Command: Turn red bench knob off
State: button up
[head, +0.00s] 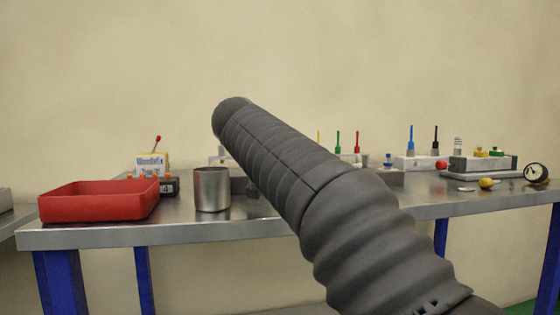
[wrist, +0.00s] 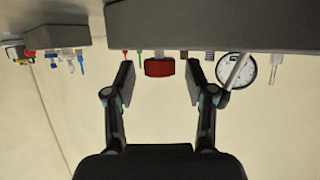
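In the wrist view, which looks upside down, a red knob (wrist: 160,67) sits at the edge of a grey block. My gripper (wrist: 160,80) is open, with one finger on each side of the knob and a clear gap to it on both sides. I cannot tell how far the fingertips are from it in depth. The knob's on or off position cannot be made out. In the head view my arm crosses the middle of the bench, and the gripper and this knob are hidden behind it.
The steel bench (head: 130,237) carries a red tray (head: 98,202), a metal cup (head: 212,190), and at right a yellow object (head: 488,183) and a dial (head: 536,172). A round gauge (wrist: 238,70) is close beside one finger. Several coloured pegs stand at the back.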

jog(key=shift+d, duration=0.1)
jog(key=shift+d+r+n+t+y, duration=0.15)
jog(key=shift+n+t+y, duration=0.15)
jog(key=shift+n+y, duration=0.65)
jog(key=shift+d+n+y+p, duration=0.2)
jog(key=shift+n+y+p, duration=0.15)
jog(key=shift+n+y, duration=1.8)
jog(key=shift+y, duration=0.5)
jog(key=shift+d+f+n+g+y+b, duration=0.1)
jog(key=shift+f+n+g+y+b, duration=0.1)
jog(key=shift+n+g+y+b, duration=0.55)
